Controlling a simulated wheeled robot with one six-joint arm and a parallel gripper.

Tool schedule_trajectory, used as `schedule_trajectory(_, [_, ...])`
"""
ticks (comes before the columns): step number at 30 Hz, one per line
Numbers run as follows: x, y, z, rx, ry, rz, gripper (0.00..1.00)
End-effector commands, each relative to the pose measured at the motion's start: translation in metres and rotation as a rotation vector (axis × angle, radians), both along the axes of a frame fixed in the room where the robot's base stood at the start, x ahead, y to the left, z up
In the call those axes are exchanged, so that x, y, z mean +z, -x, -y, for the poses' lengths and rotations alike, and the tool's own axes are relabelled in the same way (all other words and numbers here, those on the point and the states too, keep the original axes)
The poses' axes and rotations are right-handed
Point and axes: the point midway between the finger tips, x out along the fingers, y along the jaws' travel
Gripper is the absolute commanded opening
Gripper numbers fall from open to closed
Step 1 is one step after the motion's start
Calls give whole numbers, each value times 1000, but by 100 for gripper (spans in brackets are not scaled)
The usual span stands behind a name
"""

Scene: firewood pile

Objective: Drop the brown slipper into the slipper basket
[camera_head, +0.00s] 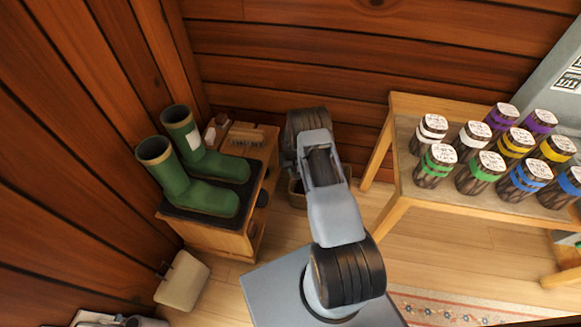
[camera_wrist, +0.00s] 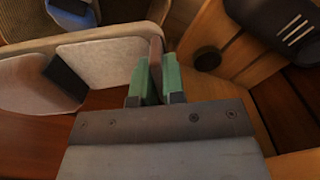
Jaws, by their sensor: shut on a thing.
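My gripper (camera_wrist: 155,80) has its green fingers closed on a thin brown edge (camera_wrist: 156,50), which I take to be the brown slipper. Most of it is hidden by the fingers. In the head view my own arm covers the gripper and what it holds. The slipper basket (camera_head: 297,196) stands on the floor beside the wooden bench, largely hidden behind my arm. In the wrist view pale rounded shapes with a tan rim and dark blue pieces lie left of the fingers. I cannot tell which belong to the basket or to slippers.
Green boots (camera_head: 190,180) and a brush (camera_head: 246,134) stand on the wooden bench (camera_head: 236,241) at left. A table (camera_head: 399,144) with several banded logs is at right. A beige object (camera_head: 182,281) is near the left wall. Floor is clear between the table and my arm.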

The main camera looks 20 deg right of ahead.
Motion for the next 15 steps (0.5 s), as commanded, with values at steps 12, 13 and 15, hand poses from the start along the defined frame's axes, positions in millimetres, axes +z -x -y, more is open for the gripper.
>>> schedule_trajectory(12, [-34,0,0,3,0,1,0])
schedule_trajectory(13, [-37,0,0,3,0,1,0])
schedule_trajectory(15, [-45,0,0,2,0,1,0])
